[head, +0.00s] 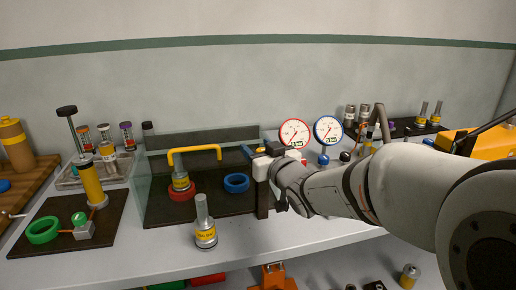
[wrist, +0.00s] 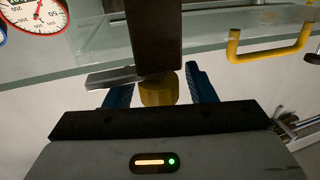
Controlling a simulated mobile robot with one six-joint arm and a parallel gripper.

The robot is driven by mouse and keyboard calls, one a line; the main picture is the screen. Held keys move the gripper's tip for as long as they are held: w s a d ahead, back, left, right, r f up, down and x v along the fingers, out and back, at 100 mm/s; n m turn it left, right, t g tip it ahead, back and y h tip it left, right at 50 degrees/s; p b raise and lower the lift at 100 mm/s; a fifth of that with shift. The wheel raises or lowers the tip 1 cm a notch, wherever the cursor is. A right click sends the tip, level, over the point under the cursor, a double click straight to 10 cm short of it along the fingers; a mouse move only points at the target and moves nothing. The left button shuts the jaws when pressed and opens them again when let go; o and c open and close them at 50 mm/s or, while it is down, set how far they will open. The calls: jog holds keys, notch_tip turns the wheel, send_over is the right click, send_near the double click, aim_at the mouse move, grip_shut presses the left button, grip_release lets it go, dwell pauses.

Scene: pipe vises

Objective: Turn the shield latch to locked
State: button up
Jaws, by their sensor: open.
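The clear shield (head: 160,170) stands over a dark bay, with a yellow handle (head: 195,150) across its top; the handle also shows in the wrist view (wrist: 270,48). At the shield's right end is a dark post (head: 262,203). In the wrist view, a yellow knob (wrist: 157,93) and a grey bar (wrist: 110,77), apparently the latch, lie at the end of the dark post (wrist: 153,35). My gripper (wrist: 157,80) is open, its blue fingers on either side of the yellow knob. I cannot tell if they touch it. The post hides part of the latch.
Inside the bay are a red ring (head: 181,195) and a blue ring (head: 236,183). A grey fitting (head: 205,225) with a yellow band stands in front of it. Two gauges (head: 295,134) (head: 328,131) stand behind my arm. The front table strip is mostly clear.

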jog(key=shift+c, duration=0.2)
jog(key=shift+a, duration=0.1)
jog(key=c, duration=0.9)
jog(key=shift+c, duration=0.2)
